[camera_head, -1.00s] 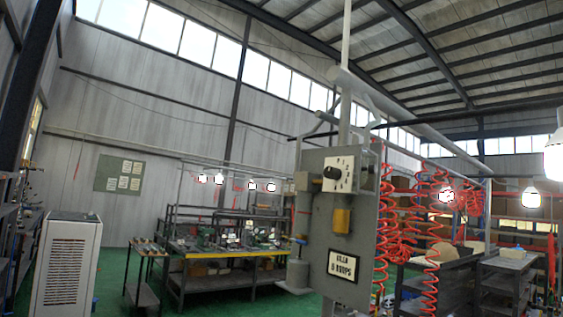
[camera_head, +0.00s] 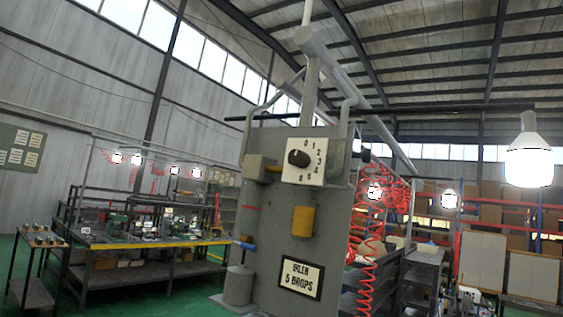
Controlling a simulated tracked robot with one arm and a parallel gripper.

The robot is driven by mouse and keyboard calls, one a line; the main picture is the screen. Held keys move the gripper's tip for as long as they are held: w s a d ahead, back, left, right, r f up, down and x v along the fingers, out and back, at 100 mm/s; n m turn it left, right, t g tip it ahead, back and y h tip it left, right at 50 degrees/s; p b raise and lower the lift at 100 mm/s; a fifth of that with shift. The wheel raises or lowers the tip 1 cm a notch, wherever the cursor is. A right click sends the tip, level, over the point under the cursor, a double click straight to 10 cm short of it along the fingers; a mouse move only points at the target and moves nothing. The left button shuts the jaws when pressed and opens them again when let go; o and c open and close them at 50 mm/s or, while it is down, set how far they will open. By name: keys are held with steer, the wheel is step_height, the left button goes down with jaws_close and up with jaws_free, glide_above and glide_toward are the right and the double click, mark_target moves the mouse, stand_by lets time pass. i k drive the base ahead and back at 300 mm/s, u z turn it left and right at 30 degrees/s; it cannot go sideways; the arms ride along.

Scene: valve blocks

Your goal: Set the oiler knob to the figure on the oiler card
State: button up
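The oiler knob (camera_head: 299,158) is a black knob on a white square dial (camera_head: 318,170) near the top of a grey panel (camera_head: 275,215). The dial has figures from 0 at the top round the right side to 6 at the bottom. I cannot tell which figure the knob points to. The oiler card (camera_head: 300,278) is white with a black frame, low on the same panel. It appears to read "OILER 5 DROPS", though the print is small. My gripper is not in view.
A yellow cylinder (camera_head: 303,221) sticks out below the dial. A grey box (camera_head: 259,168) with a brass stub is left of it, and a blue handle (camera_head: 244,245) lies lower left. Red coiled hoses (camera_head: 369,225) hang at right. Workbenches (camera_head: 140,245) stand behind.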

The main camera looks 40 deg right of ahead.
mark_target(297, 157)
steer(key=z, duration=0.15)
steer(key=i, duration=1.2)
steer(key=z, duration=0.1)
